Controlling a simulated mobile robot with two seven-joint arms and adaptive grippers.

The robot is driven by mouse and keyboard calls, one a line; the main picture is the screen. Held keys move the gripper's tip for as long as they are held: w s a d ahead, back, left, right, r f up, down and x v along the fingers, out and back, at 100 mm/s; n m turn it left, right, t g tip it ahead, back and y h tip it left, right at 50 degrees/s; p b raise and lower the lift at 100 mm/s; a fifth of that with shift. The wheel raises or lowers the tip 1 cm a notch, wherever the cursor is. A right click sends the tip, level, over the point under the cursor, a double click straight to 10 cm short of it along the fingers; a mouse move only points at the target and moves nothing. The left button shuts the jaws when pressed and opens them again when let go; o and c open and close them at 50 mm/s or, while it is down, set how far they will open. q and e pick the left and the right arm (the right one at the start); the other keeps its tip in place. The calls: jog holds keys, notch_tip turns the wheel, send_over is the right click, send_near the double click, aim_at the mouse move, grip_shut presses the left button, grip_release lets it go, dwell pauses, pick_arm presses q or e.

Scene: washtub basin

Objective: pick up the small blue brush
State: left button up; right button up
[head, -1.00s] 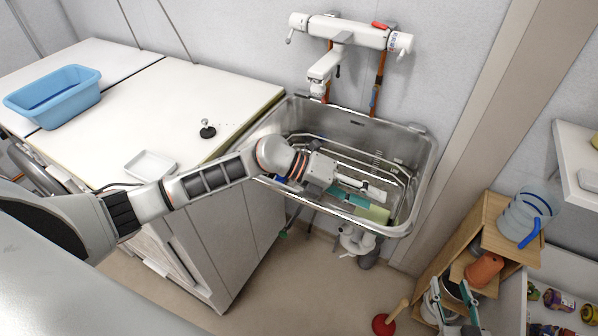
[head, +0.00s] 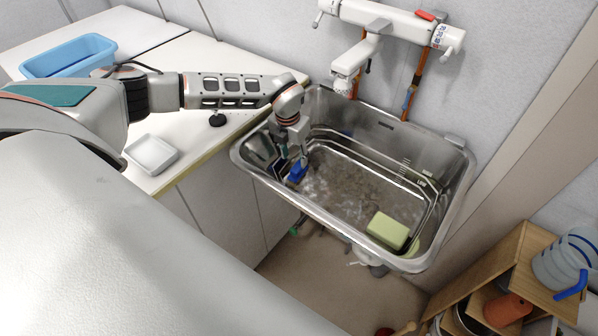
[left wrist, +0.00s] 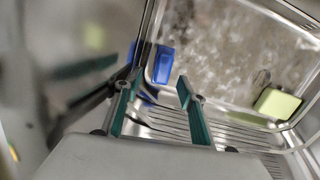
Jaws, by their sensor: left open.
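The small blue brush (head: 297,173) is in the left end of the metal basin, close to its wall. In the left wrist view a blue block-like part of it (left wrist: 163,65) shows just beyond the fingertips. My left gripper (head: 292,155) reaches down into the basin directly by the brush. In the left wrist view its two teal-lined fingers (left wrist: 156,92) are apart, with nothing clearly held between them. The brush's full length is partly hidden by the gripper. My right gripper is not in view.
The metal basin (head: 447,215) has a raised rim and wire rails inside. A green sponge (head: 387,231) lies at its front right. A white tap (head: 385,22) hangs above the back. A white tray (head: 151,154) and a blue tub (head: 70,57) stand on the counter.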

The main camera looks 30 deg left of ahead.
aim_at(298, 166)
pick_arm(q)
jog(key=f, duration=0.3)
jog(key=shift+w+d+f, duration=0.3)
jog(key=shift+f, duration=0.05)
jog(key=shift+w+f, duration=0.15)
jog(key=shift+f, duration=0.45)
grip_shut()
jog(key=shift+r, duration=0.1)
